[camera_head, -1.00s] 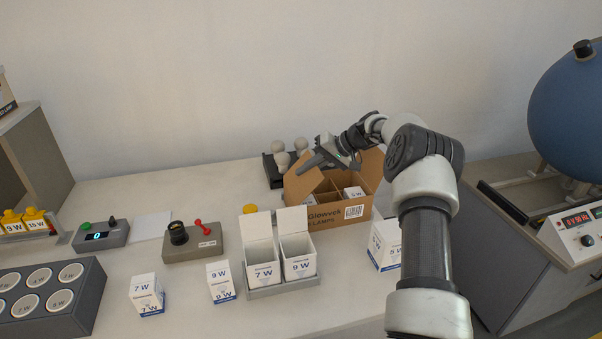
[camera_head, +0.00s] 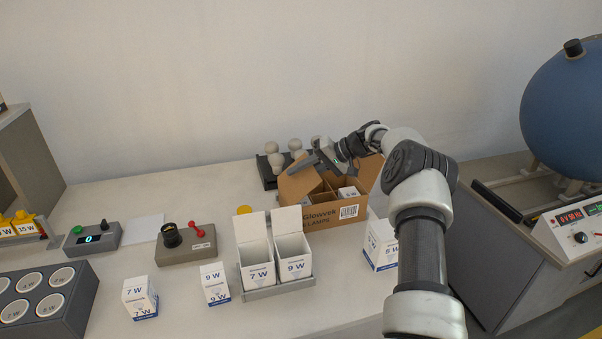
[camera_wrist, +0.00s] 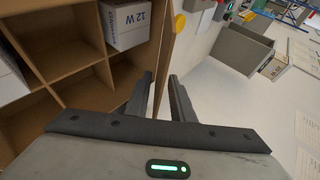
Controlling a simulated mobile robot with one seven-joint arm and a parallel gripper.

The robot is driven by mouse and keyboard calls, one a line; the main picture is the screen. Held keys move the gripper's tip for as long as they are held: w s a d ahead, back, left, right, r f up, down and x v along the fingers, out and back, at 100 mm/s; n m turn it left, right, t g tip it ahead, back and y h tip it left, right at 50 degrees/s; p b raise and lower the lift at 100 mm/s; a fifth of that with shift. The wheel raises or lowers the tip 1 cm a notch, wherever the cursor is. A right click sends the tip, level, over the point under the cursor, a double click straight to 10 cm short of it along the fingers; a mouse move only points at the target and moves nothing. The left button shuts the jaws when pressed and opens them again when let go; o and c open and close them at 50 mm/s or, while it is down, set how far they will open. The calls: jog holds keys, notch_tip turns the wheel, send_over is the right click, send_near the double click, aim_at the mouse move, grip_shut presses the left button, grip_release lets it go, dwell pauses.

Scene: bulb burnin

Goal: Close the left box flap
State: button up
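The brown cardboard box (camera_head: 335,212) stands open on the bench, with dividers inside and a small white carton in one compartment. Its left flap (camera_head: 297,184) stands up and tilts outward at the left side. In the wrist view the flap (camera_wrist: 166,55) shows as a thin brown strip running between my fingers. My gripper (camera_head: 312,164) is above the left part of the box. In the wrist view my gripper (camera_wrist: 161,76) is open, one finger on the box's inner side of the flap and one on its outer side. Whether either finger touches the flap is unclear.
Pale bulbs (camera_head: 275,160) stand in a dark holder just behind the box's left side. Two open white cartons (camera_head: 272,262) stand in a grey tray in front. Another white carton (camera_head: 379,247) stands at the box's front right. The bench is clear toward the back left.

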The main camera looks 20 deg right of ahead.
jog(key=shift+d, duration=0.25)
jog(key=shift+s+d+r, duration=0.1)
jog(key=shift+d+r, duration=0.1)
jog(key=v, duration=1.6)
jog(key=shift+s+d+r+p, duration=0.2)
jog(key=shift+r+p, duration=0.1)
jog(key=shift+p, duration=0.15)
jog(key=shift+c, duration=0.9)
jog(key=a+g+h+p, duration=0.1)
jog(key=a+h, duration=0.1)
jog(key=a, duration=0.1)
jog(key=a+g+h+p, duration=0.1)
jog(key=a+h, duration=0.1)
jog(key=a, duration=0.2)
jog(key=w+a+r+g+h+p, duration=0.1)
jog(key=a+h+p, duration=0.1)
jog(key=a, duration=0.2)
jog(key=shift+n, duration=0.3)
grip_shut()
jog(key=a+r+n+t+h+p, duration=0.1)
jog(key=a+r+h+p, duration=0.1)
jog(key=a+r+h, duration=0.5)
send_over(300, 179)
notch_tip(300, 179, down, 8)
jog(key=shift+d+f+p, duration=0.25)
jog(key=shift+d+f, duration=0.45)
jog(key=shift+f, duration=0.2)
jog(key=shift+d+f+p, duration=0.2)
jog(key=shift+d+f, duration=0.5)
jog(key=shift+f, duration=0.2)
